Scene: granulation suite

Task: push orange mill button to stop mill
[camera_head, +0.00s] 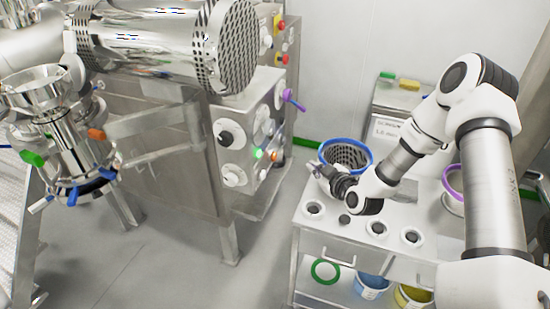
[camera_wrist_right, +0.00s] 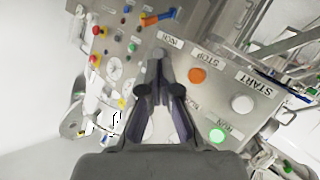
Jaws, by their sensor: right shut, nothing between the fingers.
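The orange button (camera_wrist_right: 197,75) sits on a grey metal panel under a STOP label in the wrist view. It also shows in the head view (camera_head: 274,156), on the cabinet's side. A white button (camera_wrist_right: 241,103) by a START label and a lit green light (camera_wrist_right: 217,135) by a RUN label are close to it. My right gripper (camera_head: 318,169) is shut and empty, pointing left toward the cabinet, over the cart's left end. In the wrist view its fingertips (camera_wrist_right: 159,54) appear left of the orange button; contact is not visible. My left gripper is out of view.
A steel drum machine (camera_head: 150,45) stands on the cabinet. Its mill-like funnel assembly (camera_head: 55,125) with coloured clamps is at the left. A white cart (camera_head: 335,232) holding a blue-rimmed basket (camera_head: 347,142) stands below my right arm. Floor between cabinet and cart is clear.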

